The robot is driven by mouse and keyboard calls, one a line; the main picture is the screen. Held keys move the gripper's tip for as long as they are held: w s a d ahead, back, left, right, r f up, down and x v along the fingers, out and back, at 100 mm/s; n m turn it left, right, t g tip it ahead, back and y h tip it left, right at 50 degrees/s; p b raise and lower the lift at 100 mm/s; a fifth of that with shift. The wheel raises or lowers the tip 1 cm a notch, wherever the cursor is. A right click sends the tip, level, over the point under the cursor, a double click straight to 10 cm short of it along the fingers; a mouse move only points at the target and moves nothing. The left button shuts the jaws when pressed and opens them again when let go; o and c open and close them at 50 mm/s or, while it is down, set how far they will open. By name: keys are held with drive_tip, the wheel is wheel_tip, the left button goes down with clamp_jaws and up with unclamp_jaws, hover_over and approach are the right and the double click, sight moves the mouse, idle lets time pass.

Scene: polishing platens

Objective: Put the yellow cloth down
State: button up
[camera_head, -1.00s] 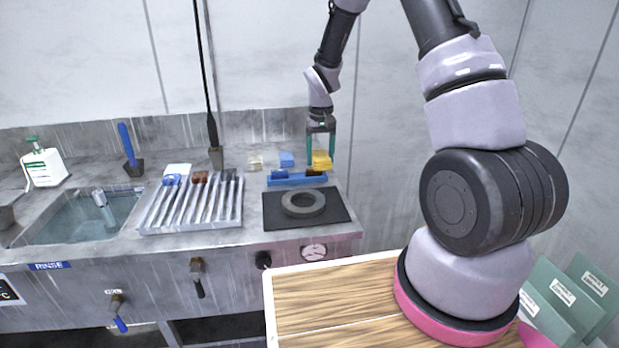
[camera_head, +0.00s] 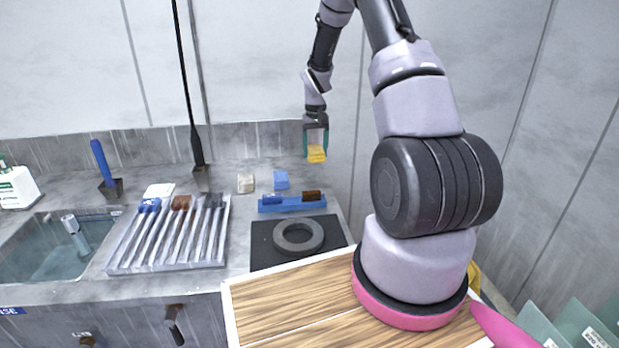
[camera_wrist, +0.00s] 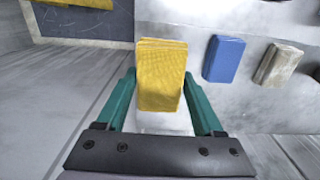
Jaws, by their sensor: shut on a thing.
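The yellow cloth (camera_head: 316,154) is a small folded block at the back right of the steel counter (camera_head: 228,178). My gripper (camera_head: 316,143), with green fingers, points down and is shut on it. The cloth appears raised above the counter, right of the blue cloth (camera_head: 281,180) and the beige cloth (camera_head: 246,183). In the wrist view the yellow cloth (camera_wrist: 161,75) sits between both fingers, with the blue cloth (camera_wrist: 224,58) and beige cloth (camera_wrist: 277,64) to its right. Its underside is hidden.
A blue tray (camera_head: 291,205) with brushes lies in front of the cloths. A grey ring (camera_head: 298,235) rests on a black mat (camera_head: 262,262). A ribbed rack (camera_head: 128,262) and a sink (camera_head: 42,262) are to the left. The back wall stands close behind my gripper.

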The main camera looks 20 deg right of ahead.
sight(315, 181)
wheel_tip(315, 181, down, 9)
drive_tip(key=shift+f, duration=0.1)
idle(0.3)
drive_tip(key=shift+s+f, duration=0.1)
drive_tip(key=shift+f, duration=0.15)
